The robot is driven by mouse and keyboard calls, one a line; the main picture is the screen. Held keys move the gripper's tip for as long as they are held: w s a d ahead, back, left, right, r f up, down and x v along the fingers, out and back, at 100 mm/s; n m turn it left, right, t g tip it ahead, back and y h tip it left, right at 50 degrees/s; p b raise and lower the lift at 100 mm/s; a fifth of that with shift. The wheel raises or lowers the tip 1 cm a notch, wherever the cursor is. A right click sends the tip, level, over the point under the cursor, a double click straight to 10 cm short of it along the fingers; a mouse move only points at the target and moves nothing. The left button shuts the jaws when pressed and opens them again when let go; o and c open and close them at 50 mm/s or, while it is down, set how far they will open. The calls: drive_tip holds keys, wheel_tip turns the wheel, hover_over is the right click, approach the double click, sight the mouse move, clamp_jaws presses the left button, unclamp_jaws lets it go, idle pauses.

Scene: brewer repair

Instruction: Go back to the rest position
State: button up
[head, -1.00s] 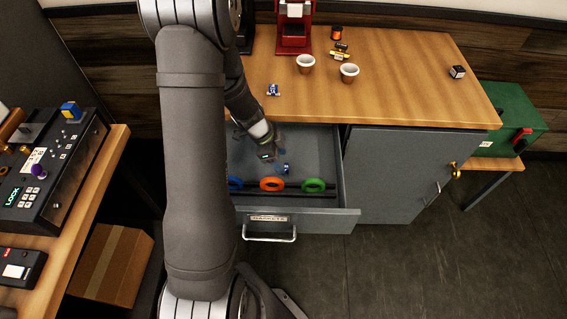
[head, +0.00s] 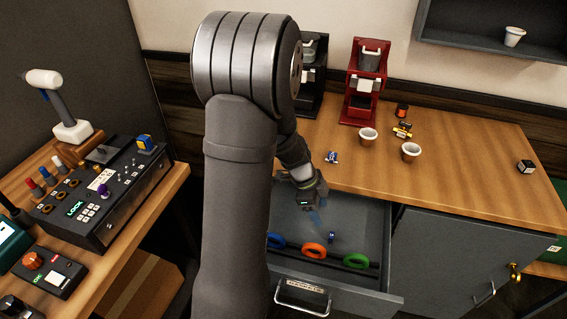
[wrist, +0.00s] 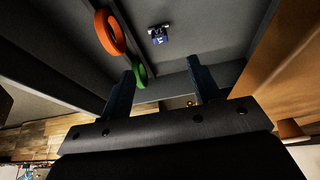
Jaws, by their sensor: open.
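My gripper (head: 312,212) hangs over the open gasket drawer (head: 345,290) in the head view, pointing down. In the wrist view its two dark fingers (wrist: 160,88) are spread apart with nothing between them. In the drawer lie a blue ring (head: 275,240), an orange ring (head: 314,251) and a green ring (head: 356,261), in a row near the front. A small blue and silver part (head: 331,237) lies on the drawer floor behind the rings; it also shows in the wrist view (wrist: 158,34), apart from the fingers.
A control panel (head: 103,190) stands on the left bench. The drawer juts out in front.

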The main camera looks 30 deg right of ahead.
sight(331, 235)
drive_tip(key=x, duration=1.1)
drive_tip(key=shift+s+d+f, duration=0.1)
drive_tip(key=shift+s+f, duration=0.05)
drive_tip(key=shift+f, duration=0.2)
drive_tip(key=shift+r, duration=0.95)
